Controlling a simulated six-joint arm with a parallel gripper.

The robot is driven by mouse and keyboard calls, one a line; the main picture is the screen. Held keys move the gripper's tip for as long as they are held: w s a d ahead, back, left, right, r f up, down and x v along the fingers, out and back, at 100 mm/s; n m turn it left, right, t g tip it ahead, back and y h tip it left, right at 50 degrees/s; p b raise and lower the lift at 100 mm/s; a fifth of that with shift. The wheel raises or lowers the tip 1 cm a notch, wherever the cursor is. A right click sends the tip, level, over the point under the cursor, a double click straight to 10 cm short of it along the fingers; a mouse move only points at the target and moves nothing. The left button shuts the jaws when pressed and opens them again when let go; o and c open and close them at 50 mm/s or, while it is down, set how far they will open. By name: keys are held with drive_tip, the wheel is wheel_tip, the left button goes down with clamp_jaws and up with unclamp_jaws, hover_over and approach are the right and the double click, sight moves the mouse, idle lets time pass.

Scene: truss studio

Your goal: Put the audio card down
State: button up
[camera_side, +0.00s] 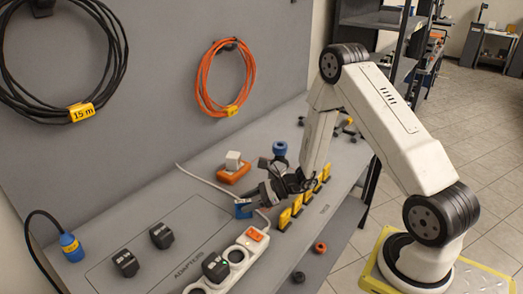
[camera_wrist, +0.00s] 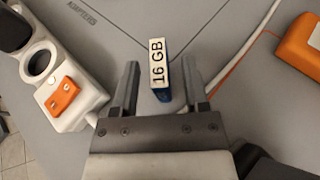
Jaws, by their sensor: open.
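The audio card (camera_wrist: 158,72) is a small blue block with a white "16 GB" label. In the wrist view it is between the two fingers of my gripper (camera_wrist: 160,84), with a gap on each side. In the side view the blue card (camera_side: 243,209) shows at the fingertips of my gripper (camera_side: 254,198), low over the grey bench (camera_side: 205,180) and appearing to stand on it. My gripper is open. The card's lower edge is too small to make out clearly.
A white power strip (camera_side: 238,254) with an orange switch lies close by. Yellow holders (camera_side: 297,206) line the right. Black adapters (camera_side: 126,263) and a blue plug (camera_side: 71,247) are at left.

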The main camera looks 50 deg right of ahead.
drive_tip(key=v, duration=1)
drive_tip(key=shift+s+r, duration=0.1)
idle(0.4)
drive_tip(key=s+a+r+n+g+h, duration=0.35)
drive_tip(key=s+a+n+g, duration=0.6)
drive_tip(key=n, duration=0.65)
drive_tip(key=shift+w+a+r+n+t+h, duration=0.25)
drive_tip(key=shift+r+n+t+h, duration=0.25)
drive_tip(key=shift+n+h, duration=0.95)
drive_tip(key=shift+w+a+r+n+t+h, duration=0.25)
drive_tip(key=shift+r+n+h, duration=0.45)
drive_tip(key=shift+n, duration=1.5)
drive_tip(key=shift+w+a+r+n+t+h, duration=0.1)
drive_tip(key=shift+w+r+n+t+h, duration=0.2)
drive_tip(key=shift+r+n+t+h, duration=1)
drive_tip(key=shift+f+n+g+y, duration=0.4)
drive_tip(key=shift+f+n+g, duration=0.2)
drive_tip(key=shift+g, duration=0.2)
